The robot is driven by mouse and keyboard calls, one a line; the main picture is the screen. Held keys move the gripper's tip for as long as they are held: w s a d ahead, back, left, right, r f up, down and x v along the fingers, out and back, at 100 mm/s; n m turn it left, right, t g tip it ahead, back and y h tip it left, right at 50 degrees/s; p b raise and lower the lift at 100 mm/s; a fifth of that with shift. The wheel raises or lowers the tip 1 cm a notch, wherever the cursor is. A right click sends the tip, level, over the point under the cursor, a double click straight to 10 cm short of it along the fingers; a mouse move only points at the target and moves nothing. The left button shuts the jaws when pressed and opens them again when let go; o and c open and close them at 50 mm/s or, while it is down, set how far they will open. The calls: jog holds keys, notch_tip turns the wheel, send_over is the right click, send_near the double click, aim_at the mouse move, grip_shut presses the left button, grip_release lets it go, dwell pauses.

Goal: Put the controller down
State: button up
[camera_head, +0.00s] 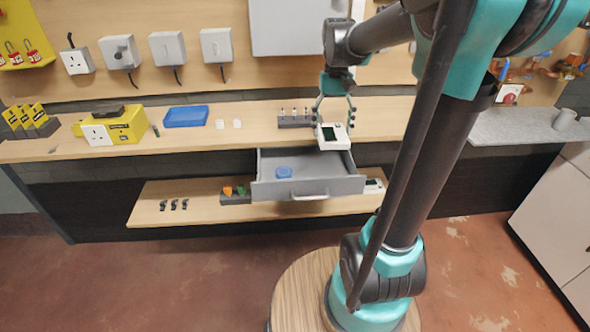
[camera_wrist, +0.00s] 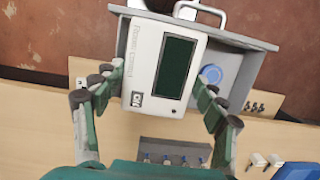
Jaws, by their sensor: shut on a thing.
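The controller (camera_head: 333,136) is a white box with a dark green screen. It is in my gripper (camera_head: 334,120), which is shut on it, held at the front edge of the upper bench above the open grey drawer. In the wrist view the controller (camera_wrist: 165,66) sits between both fingers of my gripper (camera_wrist: 160,95) and hides part of the drawer (camera_wrist: 235,75). In the head view the drawer (camera_head: 325,187) is pulled out below the bench, with a round blue item (camera_head: 284,172) inside. I cannot tell whether the controller touches anything below.
On the upper bench (camera_head: 250,115) stand a grey rack with pegs (camera_head: 295,118), two small white pieces (camera_head: 228,123), a blue tray (camera_head: 186,116) and a yellow box (camera_head: 113,126). The lower shelf (camera_head: 150,205) holds small black parts and another white device (camera_head: 374,186). Bench to the controller's right is clear.

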jog(key=shift+s, duration=0.25)
send_over(323, 171)
jog(key=s+d, duration=0.1)
jog(key=s, duration=0.2)
jog(key=w+x, duration=0.1)
jog(key=x, duration=0.3)
jog(key=w+x, duration=0.1)
jog(key=x, duration=0.3)
jog(key=w+x, duration=0.1)
jog(key=x, duration=0.4)
jog(key=shift+d+f, duration=0.1)
jog(key=shift+f, duration=0.3)
jog(key=w, duration=0.2)
jog(key=w+a, duration=0.1)
jog(key=w, duration=0.1)
jog(key=shift+a, duration=0.1)
jog(key=shift+s+f, duration=0.1)
jog(key=shift+f, duration=0.5)
jog(key=o, duration=1.2)
